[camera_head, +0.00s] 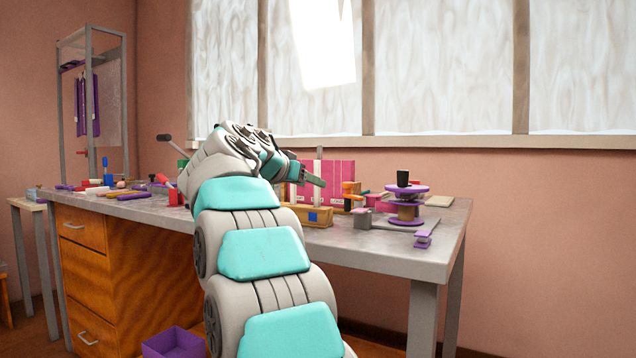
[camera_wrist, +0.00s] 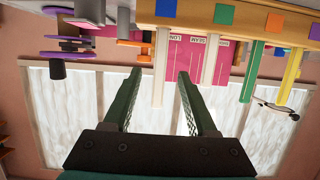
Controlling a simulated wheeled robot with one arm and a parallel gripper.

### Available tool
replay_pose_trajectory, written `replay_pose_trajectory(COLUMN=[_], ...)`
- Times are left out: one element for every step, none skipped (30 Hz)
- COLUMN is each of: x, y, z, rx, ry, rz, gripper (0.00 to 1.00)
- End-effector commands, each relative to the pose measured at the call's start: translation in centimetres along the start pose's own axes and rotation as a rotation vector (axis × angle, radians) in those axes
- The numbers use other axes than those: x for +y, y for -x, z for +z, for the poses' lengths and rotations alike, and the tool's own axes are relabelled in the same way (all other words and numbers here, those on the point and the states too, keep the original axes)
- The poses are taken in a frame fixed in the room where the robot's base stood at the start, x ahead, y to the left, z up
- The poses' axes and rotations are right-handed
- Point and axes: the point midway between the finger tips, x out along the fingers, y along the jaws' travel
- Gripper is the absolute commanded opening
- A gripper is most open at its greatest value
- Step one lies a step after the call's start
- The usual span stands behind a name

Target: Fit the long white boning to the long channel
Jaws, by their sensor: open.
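In the wrist view, which looks upside down, two white strips stand in a wooden rack (camera_wrist: 250,17). The longer one (camera_wrist: 160,88) shows between my gripper's fingers; the shorter white strip (camera_wrist: 208,66) is to its right. A white strip (camera_head: 319,160) also rises above the rack (camera_head: 305,215) in the head view. The pink channel board (camera_wrist: 183,62) stands behind, with small labels, one reading about "LON"; strips partly hide it. It also shows in the head view (camera_head: 341,178). My gripper (camera_wrist: 160,74) is open and empty; I cannot tell its distance to the long strip.
A green strip (camera_wrist: 251,72) and a yellow strip (camera_wrist: 290,78) stand in the same rack. A purple spool stand (camera_head: 406,207) and a grey clamp-like part are on the bench's right. Tools crowd the bench's left. A purple bin (camera_head: 174,343) is on the floor.

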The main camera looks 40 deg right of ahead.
Motion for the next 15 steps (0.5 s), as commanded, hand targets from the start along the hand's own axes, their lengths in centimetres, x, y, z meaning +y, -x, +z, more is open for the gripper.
replay_pose_trajectory(x=[0.0, 0.0, 0.0, 0.0, 0.0, 0.0, 0.0, 0.0, 0.0, 0.0, 0.0, 0.0, -0.1, -0.1, -0.1], y=[-0.1, -0.2, -0.3, -0.5, -0.7, -1.1, -1.4, -1.7, -2.2, -2.6, -3.1, -3.7, -4.2, -4.6, -5.2], z=[-0.1, -0.1, -0.1, -0.1, -0.1, -0.1, -0.1, -0.1, 0.0, 0.1, 0.1, 0.1, 0.0, 0.0, 0.0], rx=[0.001, 0.002, 0.001, 0.001, 0.001, 0.001, 0.0, 0.0, -0.002, -0.003, -0.004, -0.004, -0.003, -0.002, -0.001], ry=[-0.001, -0.002, -0.001, -0.001, 0.0, 0.0, 0.0, 0.001, 0.001, 0.001, 0.001, 0.002, 0.003, 0.003, 0.003], rz=[0.001, 0.001, 0.001, 0.001, 0.001, 0.002, 0.002, 0.002, 0.003, 0.003, 0.003, 0.004, 0.003, 0.003, 0.002], gripper=[0.57, 0.57, 0.57, 0.57, 0.57, 0.57, 0.57, 0.57, 0.57, 0.57, 0.57, 0.57, 0.57, 0.57, 0.57])
